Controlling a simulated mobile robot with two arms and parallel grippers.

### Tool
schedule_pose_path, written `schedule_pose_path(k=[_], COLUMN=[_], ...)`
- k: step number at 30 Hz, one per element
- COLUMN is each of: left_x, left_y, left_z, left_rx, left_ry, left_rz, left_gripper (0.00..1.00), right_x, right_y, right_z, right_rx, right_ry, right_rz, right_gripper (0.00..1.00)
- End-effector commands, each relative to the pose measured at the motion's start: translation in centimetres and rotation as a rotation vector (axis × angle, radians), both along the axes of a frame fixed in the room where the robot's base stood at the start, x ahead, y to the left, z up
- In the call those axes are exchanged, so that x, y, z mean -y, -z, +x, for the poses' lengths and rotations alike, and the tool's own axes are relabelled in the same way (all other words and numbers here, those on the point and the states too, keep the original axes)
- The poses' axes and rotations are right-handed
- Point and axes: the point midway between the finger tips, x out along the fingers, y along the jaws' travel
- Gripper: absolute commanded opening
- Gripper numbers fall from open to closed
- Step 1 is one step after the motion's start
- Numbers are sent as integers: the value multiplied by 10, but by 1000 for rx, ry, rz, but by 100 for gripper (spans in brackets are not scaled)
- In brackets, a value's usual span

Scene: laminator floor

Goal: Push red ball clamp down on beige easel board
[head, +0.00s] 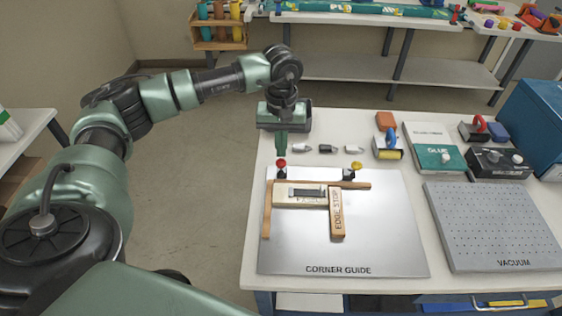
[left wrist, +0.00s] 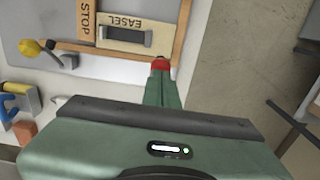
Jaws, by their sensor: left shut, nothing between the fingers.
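The red ball clamp (head: 281,163) stands at the back left corner of the wooden corner guide, just behind the beige easel board (head: 300,204). My left gripper (head: 282,152) points down right above the red ball, its fingers shut and empty. In the left wrist view the closed fingertips (left wrist: 160,75) meet the edge of the red ball (left wrist: 160,64); I cannot tell whether they touch. The easel board (left wrist: 108,44), with a dark slot, lies inside the guide in that view. The clamp's lower part is mostly hidden. My right gripper is not in view.
A yellow ball clamp (head: 357,165) stands at the guide's back right. The wooden edge stop (head: 336,228) lies against the board's right side. Small pen-like tools (head: 327,149) lie behind the plate. A perforated vacuum plate (head: 495,228) is at the right. The metal plate's front is clear.

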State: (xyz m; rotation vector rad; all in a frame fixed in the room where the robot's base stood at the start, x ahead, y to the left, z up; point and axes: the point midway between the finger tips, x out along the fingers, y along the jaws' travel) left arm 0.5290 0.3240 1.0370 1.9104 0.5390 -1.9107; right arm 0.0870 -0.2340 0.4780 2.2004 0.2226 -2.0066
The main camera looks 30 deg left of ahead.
Motion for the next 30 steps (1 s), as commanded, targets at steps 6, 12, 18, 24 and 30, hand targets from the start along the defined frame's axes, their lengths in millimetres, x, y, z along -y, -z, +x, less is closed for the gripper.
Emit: schedule_pose_path(k=[6,12,18,24,30], left_x=[0,0,0,1,3], left_y=[1,7,13,16,23], left_z=[0,0,0,-2,-6], left_rx=[0,0,0,-1,-1], left_ry=[0,0,0,1,0], left_rz=[0,0,0,-1,1], left_gripper=[0,0,0,0,0], right_x=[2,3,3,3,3], right_y=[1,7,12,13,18], right_z=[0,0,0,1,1], right_rx=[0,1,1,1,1], right_ry=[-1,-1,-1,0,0], right_rz=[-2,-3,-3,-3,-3], right_gripper=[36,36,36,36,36])
